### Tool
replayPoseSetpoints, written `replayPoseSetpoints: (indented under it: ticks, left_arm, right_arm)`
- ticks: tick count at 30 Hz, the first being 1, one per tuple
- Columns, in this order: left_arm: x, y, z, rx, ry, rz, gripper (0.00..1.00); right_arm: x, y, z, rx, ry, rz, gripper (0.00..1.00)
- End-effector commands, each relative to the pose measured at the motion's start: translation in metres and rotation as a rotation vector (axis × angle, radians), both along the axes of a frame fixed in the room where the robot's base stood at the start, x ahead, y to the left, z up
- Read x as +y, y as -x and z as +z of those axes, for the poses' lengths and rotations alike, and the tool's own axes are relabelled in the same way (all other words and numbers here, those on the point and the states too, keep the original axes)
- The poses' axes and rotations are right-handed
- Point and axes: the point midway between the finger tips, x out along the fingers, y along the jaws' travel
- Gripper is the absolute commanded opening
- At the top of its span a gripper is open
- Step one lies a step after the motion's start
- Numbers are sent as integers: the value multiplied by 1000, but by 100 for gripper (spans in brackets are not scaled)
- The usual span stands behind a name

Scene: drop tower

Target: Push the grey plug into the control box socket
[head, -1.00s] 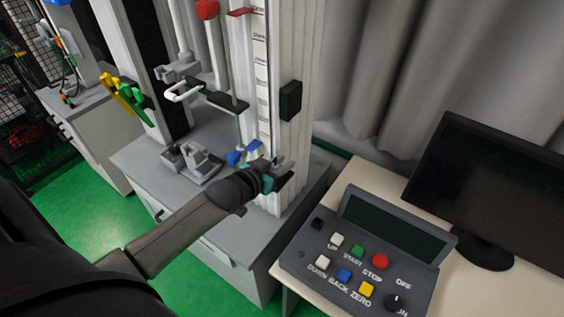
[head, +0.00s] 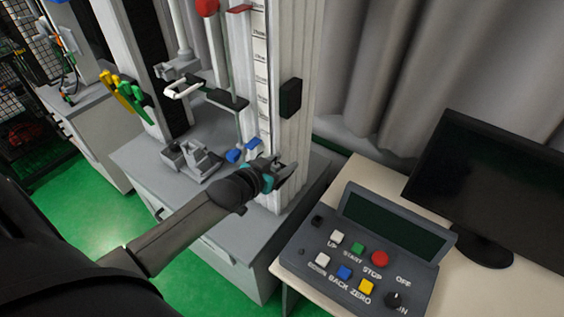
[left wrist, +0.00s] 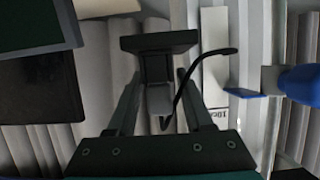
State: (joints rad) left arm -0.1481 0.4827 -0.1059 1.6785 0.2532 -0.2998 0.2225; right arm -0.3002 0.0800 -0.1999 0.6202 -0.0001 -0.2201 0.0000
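My left gripper (head: 286,172) is in front of the lower part of the white tower column. In the left wrist view its two fingers (left wrist: 162,85) stand apart. A grey block that looks like the plug (left wrist: 160,101) shows between them, with a thin black cable (left wrist: 187,82) curving off to the right. It lines up with a dark block and wide dark plate (left wrist: 158,42); I cannot tell whether the fingers touch it. The dark grey control box (head: 358,262) lies right of the gripper; a small black part (head: 318,221) at its upper left may be the socket. My right gripper is not in view.
The control box stands on a cream table (head: 378,178) beside a black monitor (head: 492,190). A black box (head: 291,98) sticks out of the column above my gripper. A blue part (head: 243,152) and a grey clamp (head: 190,160) are close on its left.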

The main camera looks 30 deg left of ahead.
Motion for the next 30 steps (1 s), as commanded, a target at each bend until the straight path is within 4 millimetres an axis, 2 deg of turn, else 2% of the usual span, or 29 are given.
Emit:
replayPoseSetpoints:
  ticks: [2, 14, 20, 30]
  left_arm:
    - [0, 0, 0, 0, 0, 0, 61]
    - [2, 5, 2, 1, -1, 3, 62]
    - [3, 28, 11, 3, -1, 1, 62]
    - [5, 77, 32, 2, -1, -1, 62]
  right_arm:
    - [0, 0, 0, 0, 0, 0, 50]
    - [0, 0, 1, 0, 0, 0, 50]
    - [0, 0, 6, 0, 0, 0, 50]
    - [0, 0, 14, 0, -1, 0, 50]
